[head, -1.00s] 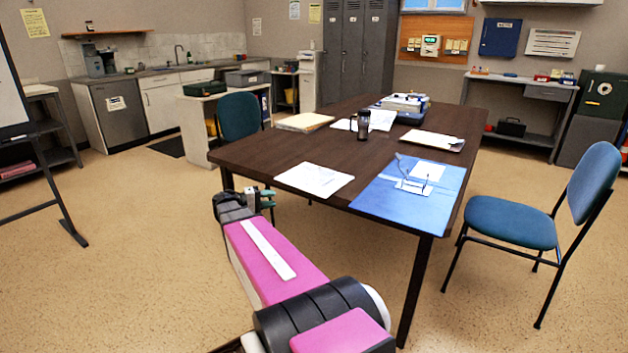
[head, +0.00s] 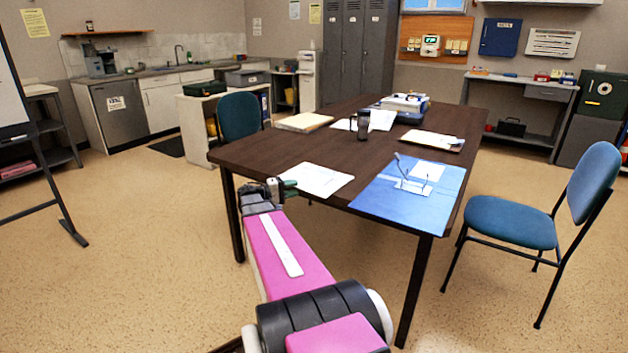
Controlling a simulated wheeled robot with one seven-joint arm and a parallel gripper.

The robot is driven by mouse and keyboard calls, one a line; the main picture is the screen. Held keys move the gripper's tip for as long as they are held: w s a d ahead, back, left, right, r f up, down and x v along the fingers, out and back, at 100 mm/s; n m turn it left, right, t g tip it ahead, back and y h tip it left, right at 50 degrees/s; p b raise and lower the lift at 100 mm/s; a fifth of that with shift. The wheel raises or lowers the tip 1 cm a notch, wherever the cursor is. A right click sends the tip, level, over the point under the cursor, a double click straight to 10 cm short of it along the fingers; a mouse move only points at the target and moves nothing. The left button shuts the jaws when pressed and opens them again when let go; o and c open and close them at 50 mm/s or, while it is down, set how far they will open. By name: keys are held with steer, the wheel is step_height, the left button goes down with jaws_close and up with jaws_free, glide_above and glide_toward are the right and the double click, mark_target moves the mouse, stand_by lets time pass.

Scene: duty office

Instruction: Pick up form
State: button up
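A white printed form (head: 318,180) lies flat on the dark brown table (head: 262,157), near its front left edge. My gripper (head: 288,187) is at the table's front edge, just left of and close to the form's near left corner. The arm reaches up to it from the bottom of the picture. The gripper is small here and partly hidden by my wrist, so I cannot tell its opening or whether it touches the paper. I see nothing held in it.
A dark mug (head: 364,124), a clipboard (head: 434,141) and more papers are farther back. Blue chairs stand at the right (head: 512,228) and the far left (head: 240,117).

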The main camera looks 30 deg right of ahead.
steer(key=shift+x, duration=0.85)
jaws_close()
